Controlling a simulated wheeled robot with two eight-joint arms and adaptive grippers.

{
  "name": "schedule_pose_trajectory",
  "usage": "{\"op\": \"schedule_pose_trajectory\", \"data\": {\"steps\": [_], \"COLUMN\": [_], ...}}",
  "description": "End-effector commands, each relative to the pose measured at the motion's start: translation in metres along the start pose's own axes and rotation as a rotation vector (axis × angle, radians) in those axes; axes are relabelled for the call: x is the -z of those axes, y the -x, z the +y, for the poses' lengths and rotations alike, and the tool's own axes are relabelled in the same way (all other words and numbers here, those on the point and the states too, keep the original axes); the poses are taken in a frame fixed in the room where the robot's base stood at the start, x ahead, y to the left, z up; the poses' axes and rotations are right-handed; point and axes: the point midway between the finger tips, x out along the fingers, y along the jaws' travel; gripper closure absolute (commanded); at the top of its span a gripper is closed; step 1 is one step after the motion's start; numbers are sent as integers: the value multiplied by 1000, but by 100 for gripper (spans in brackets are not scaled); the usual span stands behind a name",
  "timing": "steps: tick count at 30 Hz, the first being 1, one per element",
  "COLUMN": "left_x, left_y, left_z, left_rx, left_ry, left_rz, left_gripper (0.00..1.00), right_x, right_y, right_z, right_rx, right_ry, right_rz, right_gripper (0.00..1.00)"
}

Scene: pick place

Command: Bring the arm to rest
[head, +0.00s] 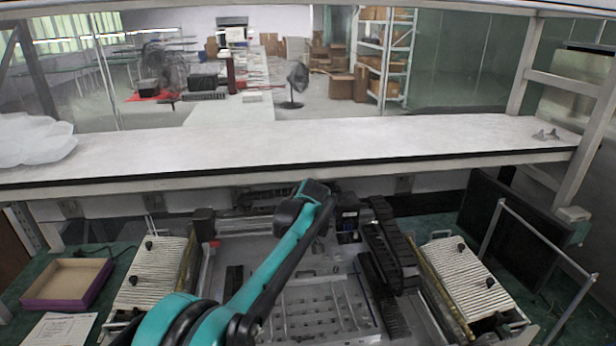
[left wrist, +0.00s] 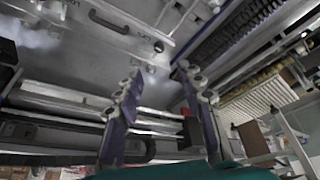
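My left arm (head: 265,265), teal and black, comes in from the bottom left in the head view. It reaches up over the grey machine bed to a bend just below the white shelf edge. The hand beyond the bend cannot be made out in the head view. In the left wrist view my left gripper (left wrist: 159,72) has its two purple-grey fingers spread apart with a clear gap. Nothing is between them. Beyond the fingers is grey metal machinery with a dark handle. My right arm and gripper are not in view.
A white shelf (head: 300,140) crosses behind the arm. Ribbed white panels (head: 150,272) and (head: 466,280) flank the machine bed (head: 318,308). A purple-edged cardboard tray (head: 68,282) lies at left. A metal rail (head: 545,240) and a dark panel (head: 510,222) stand at right.

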Motion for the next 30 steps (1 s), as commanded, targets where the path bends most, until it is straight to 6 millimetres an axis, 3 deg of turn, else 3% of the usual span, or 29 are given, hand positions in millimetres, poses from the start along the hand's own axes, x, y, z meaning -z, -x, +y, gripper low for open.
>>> {"op": "schedule_pose_trajectory", "data": {"steps": [5, 11, 15, 24, 30], "left_x": [2, -10, -29, -90, -122], "left_y": [17, 36, 39, 13, -11], "left_z": [-41, -116, -169, -269, -303], "left_rx": [-56, -172, -255, -409, -463], "left_ry": [-106, -310, -448, -716, -829], "left_rz": [-18, -22, 0, 110, 187], "left_gripper": [62, 62, 62, 62, 62], "right_x": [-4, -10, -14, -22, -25], "right_y": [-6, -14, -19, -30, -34], "right_z": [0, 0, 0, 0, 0], "right_rx": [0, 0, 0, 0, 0], "right_ry": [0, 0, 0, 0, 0], "right_rz": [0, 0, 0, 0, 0], "right_gripper": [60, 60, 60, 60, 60]}}
